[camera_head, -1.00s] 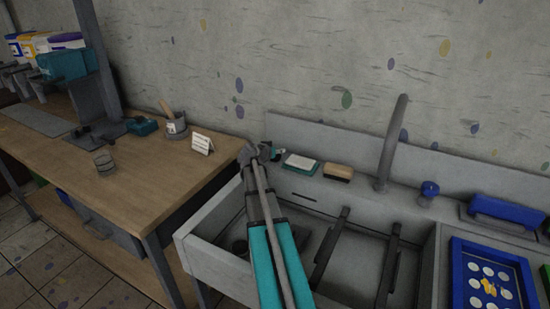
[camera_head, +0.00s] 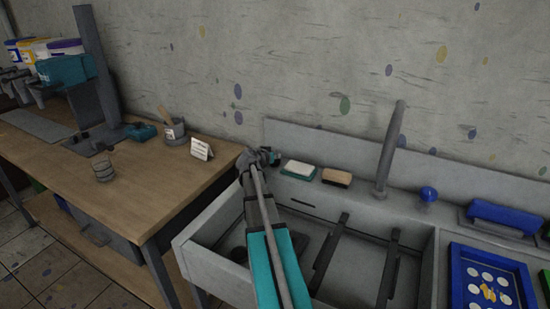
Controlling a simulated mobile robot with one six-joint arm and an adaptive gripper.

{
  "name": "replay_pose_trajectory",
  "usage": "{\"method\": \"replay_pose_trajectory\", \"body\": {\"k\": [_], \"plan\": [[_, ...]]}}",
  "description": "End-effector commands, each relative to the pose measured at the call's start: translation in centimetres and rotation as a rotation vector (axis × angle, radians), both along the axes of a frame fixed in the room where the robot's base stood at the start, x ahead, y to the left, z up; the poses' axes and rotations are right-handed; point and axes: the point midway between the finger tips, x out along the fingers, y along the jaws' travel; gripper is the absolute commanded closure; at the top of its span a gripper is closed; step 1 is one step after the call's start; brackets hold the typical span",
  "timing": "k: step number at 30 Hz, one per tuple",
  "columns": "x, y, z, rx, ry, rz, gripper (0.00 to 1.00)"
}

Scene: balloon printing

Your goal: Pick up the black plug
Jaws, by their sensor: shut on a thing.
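My gripper (camera_head: 268,156) is at the back left corner of the sink (camera_head: 190,250), above the ledge and left of the sponges. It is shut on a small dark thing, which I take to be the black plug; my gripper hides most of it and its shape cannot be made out. My arm reaches over the sink from the front. A dark round shape (camera_head: 238,254) shows on the sink floor at the left; I cannot tell whether it is the drain.
A white-and-green sponge (camera_head: 299,169) and a brown-and-black brush or sponge (camera_head: 337,177) lie on the ledge. A grey faucet (camera_head: 388,150) rises behind the sink. A white card (camera_head: 201,149) stands on the wooden table (camera_head: 150,185). A blue tray (camera_head: 458,275) is at the right.

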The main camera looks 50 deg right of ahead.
Motion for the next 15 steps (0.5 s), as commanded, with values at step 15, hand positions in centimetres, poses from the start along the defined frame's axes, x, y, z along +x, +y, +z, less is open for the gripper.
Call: {"method": "replay_pose_trajectory", "body": {"k": [15], "plan": [[-1.1, 0.5, 4.6, -0.002, -0.001, 0.001, 1.0]]}}
